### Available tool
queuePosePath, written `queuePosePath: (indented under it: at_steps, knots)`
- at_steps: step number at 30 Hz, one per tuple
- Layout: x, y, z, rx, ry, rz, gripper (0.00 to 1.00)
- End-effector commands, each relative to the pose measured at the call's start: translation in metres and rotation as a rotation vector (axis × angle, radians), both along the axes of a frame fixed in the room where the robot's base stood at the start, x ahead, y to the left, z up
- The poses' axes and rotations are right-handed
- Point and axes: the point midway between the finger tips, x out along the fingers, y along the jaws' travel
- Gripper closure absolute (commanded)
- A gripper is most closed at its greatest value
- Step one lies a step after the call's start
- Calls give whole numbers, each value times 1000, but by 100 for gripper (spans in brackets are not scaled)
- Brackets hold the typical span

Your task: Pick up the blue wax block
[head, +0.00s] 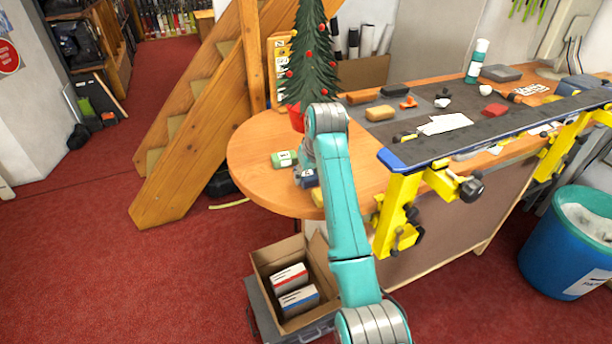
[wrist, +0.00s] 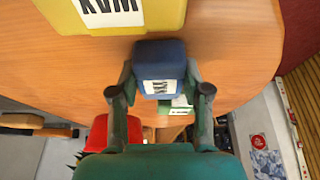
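The blue wax block (wrist: 160,62) has a white label and sits between the two fingers of my gripper (wrist: 160,75) in the wrist view. The fingertips press against its left and right sides. In the head view, the blue block (head: 311,182) shows only partly at the round end of the wooden bench, beside my gripper (head: 306,174), and my arm hides much of it. I cannot tell whether the block rests on the bench or is slightly raised.
A green labelled block (head: 284,159) lies close by at the left. A yellow block (head: 318,198), with a label in the wrist view (wrist: 115,14), is near the bench's front edge. A small tree in a red pot (head: 297,118) stands behind.

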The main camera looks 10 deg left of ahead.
Motion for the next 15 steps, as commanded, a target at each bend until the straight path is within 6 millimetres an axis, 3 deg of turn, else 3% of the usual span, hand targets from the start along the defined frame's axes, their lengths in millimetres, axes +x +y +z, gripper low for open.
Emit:
queuePosePath:
  at_steps: [1, 2, 5, 11, 15]
  knots:
    - [0, 0, 0, -1, 1, 0, 78]
    - [0, 0, 0, -1, 1, 0, 85]
    - [0, 0, 0, 0, 0, 0, 95]
    - [0, 0, 1, 0, 0, 0, 95]
    - [1, 0, 15, 1, -3, 0, 95]
